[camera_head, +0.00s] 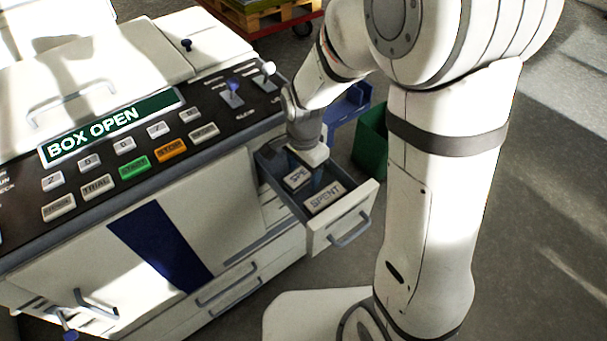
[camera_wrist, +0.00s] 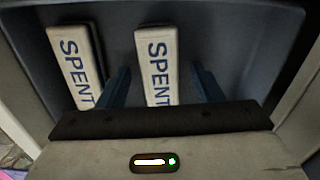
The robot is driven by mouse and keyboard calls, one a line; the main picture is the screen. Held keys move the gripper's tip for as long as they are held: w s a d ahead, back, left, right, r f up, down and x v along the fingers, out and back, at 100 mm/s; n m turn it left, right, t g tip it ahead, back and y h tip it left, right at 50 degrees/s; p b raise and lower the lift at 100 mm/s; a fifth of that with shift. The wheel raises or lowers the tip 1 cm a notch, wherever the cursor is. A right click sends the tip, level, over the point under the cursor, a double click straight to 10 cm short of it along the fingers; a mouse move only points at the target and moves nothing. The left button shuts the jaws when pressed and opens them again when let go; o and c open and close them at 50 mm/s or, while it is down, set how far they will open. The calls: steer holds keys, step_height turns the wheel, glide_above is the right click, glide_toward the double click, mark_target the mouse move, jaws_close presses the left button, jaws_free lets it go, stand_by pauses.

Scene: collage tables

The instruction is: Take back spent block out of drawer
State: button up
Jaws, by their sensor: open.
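The open drawer (camera_head: 352,215) sticks out of the machine's right side, with two pale blocks marked SPENT in it. The front block (camera_head: 325,197) shows whole in the head view. The back block (camera_head: 296,178) is partly hidden, its label cut to "SPE". My gripper (camera_head: 311,155) is over the back part of the drawer, pointing down. In the wrist view, my gripper (camera_wrist: 160,72) is open, its blue fingers either side of one SPENT block (camera_wrist: 156,60). The other SPENT block (camera_wrist: 76,62) lies left of the left finger. I cannot tell whether the fingers touch the block.
The machine's panel (camera_head: 130,150) has several buttons and a sign reading BOX OPEN (camera_head: 112,125). A green bin (camera_head: 370,142) and a blue tray (camera_head: 349,104) stand behind the drawer. A wooden pallet (camera_head: 265,15) is at the back. Floor (camera_head: 555,215) is clear at right.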

steer(key=shift+c, duration=0.2)
steer(key=c, duration=1)
